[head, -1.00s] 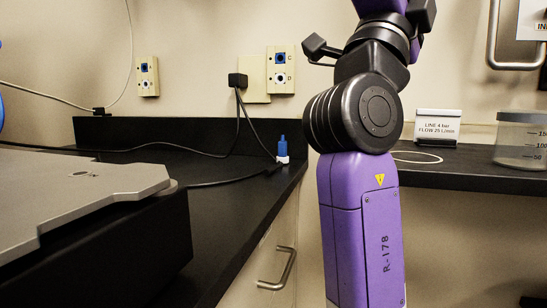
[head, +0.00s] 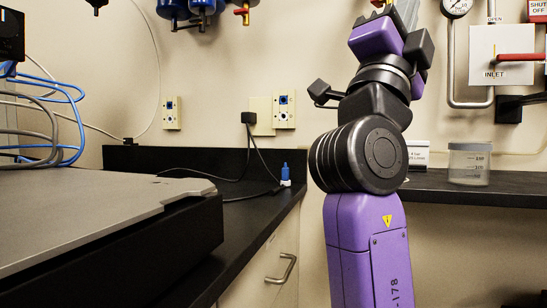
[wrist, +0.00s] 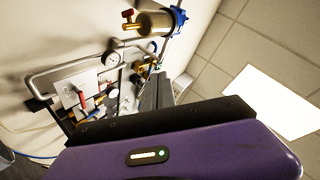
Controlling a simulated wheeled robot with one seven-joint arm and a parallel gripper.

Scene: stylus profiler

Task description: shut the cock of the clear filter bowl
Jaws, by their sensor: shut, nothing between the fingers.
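In the wrist view a clear, amber-looking filter bowl (wrist: 155,24) with a blue cap lies across the top of the tilted picture. A small cock with a red handle (wrist: 127,14) is at its left end; I cannot tell its setting for sure. My gripper (wrist: 158,82) shows as dark fingers, shut and empty, apart from the bowl. In the head view my gripper (head: 405,12) is at the top edge, partly cut off. A cock with a red handle (head: 241,12) hangs at the top; the bowl above it is out of frame.
Blue bowls (head: 173,10) hang left of that cock. A gauge (head: 456,7), an inlet panel (head: 500,52) with a red lever, and pipes are on the wall at right. A jar (head: 469,163) stands on the right counter. A grey plate (head: 90,210) fills the left.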

